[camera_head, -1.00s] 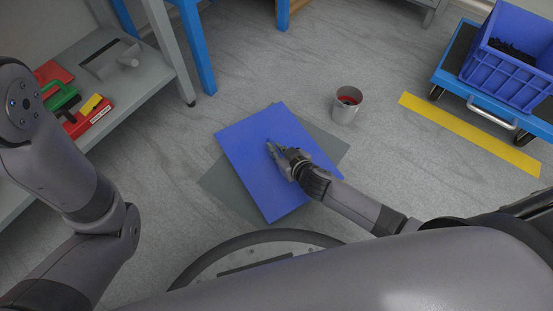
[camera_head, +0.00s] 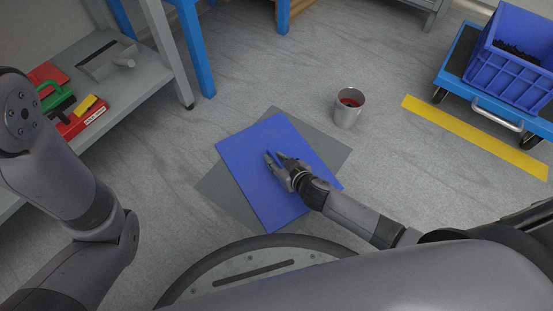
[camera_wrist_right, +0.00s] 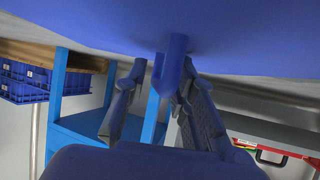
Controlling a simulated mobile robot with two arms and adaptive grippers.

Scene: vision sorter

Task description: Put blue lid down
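The blue lid (camera_head: 260,185) is a flat rectangle that looks to lie on the grey sheet (camera_head: 218,190), turned at an angle to it. My right gripper (camera_head: 273,157) is over the middle of the lid, with its fingertips apart. In the right wrist view, the lid's blue surface (camera_wrist_right: 240,30) fills the top, and a small blue handle (camera_wrist_right: 172,68) sticks out from it. The open fingers (camera_wrist_right: 160,80) are around the handle, close to one side. My left arm shows, but its gripper is out of view.
A metal cup (camera_head: 348,110) with something red inside stands beyond the lid. A blue crate (camera_head: 508,75) sits on a blue cart at the right, behind a yellow floor strip (camera_head: 475,135). A grey shelf (camera_head: 150,80) with tools is at the left.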

